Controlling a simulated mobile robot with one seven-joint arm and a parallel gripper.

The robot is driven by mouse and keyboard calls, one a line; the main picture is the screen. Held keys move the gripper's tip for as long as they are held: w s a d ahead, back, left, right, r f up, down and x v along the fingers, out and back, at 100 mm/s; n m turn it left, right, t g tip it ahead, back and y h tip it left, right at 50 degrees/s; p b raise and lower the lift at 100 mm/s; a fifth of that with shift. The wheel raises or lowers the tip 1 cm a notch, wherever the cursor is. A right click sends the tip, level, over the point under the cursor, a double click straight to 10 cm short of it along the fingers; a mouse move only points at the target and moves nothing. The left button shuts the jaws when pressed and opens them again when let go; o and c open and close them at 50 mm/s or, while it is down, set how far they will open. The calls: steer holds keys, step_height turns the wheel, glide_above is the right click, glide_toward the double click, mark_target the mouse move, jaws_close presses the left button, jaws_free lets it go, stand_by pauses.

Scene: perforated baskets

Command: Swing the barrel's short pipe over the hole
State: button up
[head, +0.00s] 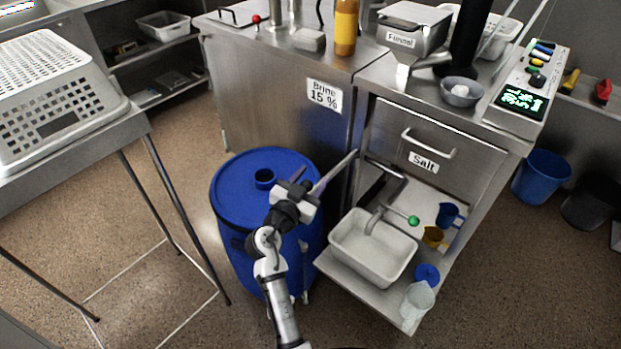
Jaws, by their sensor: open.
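The blue barrel (236,190) stands on the floor in front of the steel cabinet marked Brine 15 %. Its lid has a dark round hole with a raised rim (265,178) left of my gripper. A short light-grey pipe (342,166) slants from beside the cabinet towards the barrel's right side. Its lower left end is hidden by or runs close to my gripper. My gripper (308,182) is open above the right part of the lid, near this pipe. I cannot tell whether it touches the pipe. My wrist and gripper cover part of the lid.
A pulled-out shelf to the right carries a white basin (350,260), a pipe with a green knob (413,221) above it, and several cups. A drawer marked Salt (445,135) is above. A perforated basket (40,115) stands on a steel table at left. Floor between table and barrel is clear.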

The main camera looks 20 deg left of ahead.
steer(key=shift+c, duration=0.3)
jaws_close()
steer(key=shift+a+f, duration=0.1)
steer(key=shift+a, duration=0.05)
